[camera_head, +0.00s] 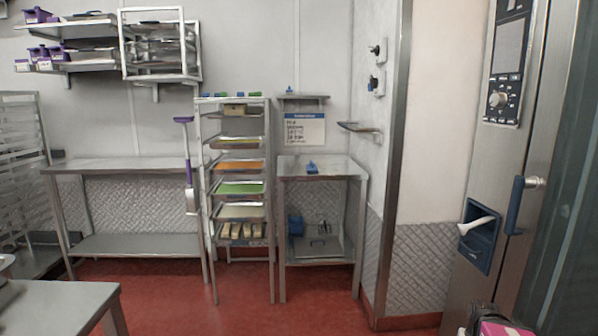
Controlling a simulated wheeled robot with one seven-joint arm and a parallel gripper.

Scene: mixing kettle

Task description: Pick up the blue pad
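A small blue object (311,168), which may be the blue pad, lies on top of the small steel table (345,172) in the middle of the head view. It is too small to make out its exact shape. Another small blue item (289,90) is on the little wall shelf above, and a larger blue object (296,226) is on the table's lower shelf.
A tray rack (270,195) stands just left of the small table. A long steel table (120,164) is further left, another table (55,300) at the front left. A tall machine (470,190) is on the right, with a pink item (505,329) below. Red floor is open in the middle.

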